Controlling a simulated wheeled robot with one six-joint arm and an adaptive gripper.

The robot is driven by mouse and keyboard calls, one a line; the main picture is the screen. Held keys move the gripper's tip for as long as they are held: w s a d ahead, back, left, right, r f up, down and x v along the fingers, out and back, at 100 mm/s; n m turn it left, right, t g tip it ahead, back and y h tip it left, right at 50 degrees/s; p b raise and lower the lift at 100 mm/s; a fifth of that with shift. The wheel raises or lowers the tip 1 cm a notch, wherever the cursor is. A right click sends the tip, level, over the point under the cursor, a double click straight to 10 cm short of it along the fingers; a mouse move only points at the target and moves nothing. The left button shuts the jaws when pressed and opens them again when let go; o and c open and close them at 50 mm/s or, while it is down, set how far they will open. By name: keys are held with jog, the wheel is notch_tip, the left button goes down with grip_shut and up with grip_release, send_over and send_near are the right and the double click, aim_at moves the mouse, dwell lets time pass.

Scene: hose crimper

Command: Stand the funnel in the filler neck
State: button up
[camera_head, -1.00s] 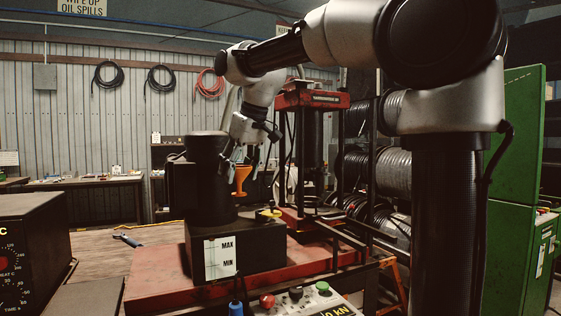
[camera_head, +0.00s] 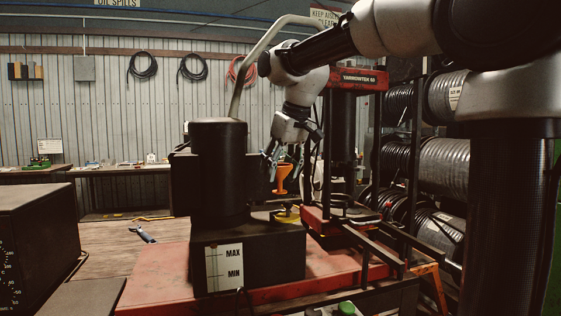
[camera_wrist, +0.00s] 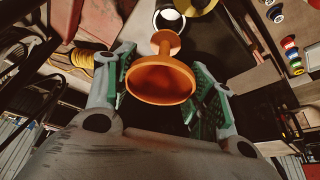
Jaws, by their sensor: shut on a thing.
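The orange funnel (camera_head: 282,174) is upright, wide mouth up and spout down, above the black tank (camera_head: 275,262) with the MAX/MIN label. My gripper (camera_head: 282,160) is shut on the funnel from above. In the wrist view the funnel (camera_wrist: 160,80) sits between my green-padded fingers (camera_wrist: 160,85). A pale ring, which looks like the filler neck (camera_wrist: 170,20), shows just beyond the spout; I cannot tell whether the spout is in it. In the head view the neck is not clear. A yellow cap (camera_head: 288,215) lies on the tank top.
A tall black cylinder (camera_head: 219,175) with a bent grey lever stands left of the funnel. The red press frame (camera_head: 357,80) stands close to the right. The tank rests on a red base (camera_head: 160,282). Pliers (camera_head: 143,235) lie on the wooden bench.

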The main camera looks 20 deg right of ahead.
aim_at(281, 191)
jog(key=shift+f, duration=2.8)
jog(key=shift+s+f, duration=0.1)
jog(key=shift+f, duration=0.7)
jog(key=c, duration=0.5)
jog(key=shift+o, duration=0.2)
jog(key=shift+f, duration=0.4)
jog(key=shift+c, duration=0.4)
jog(key=shift+c, duration=1)
jog(key=o, duration=1.7)
jog(key=shift+r, duration=0.1)
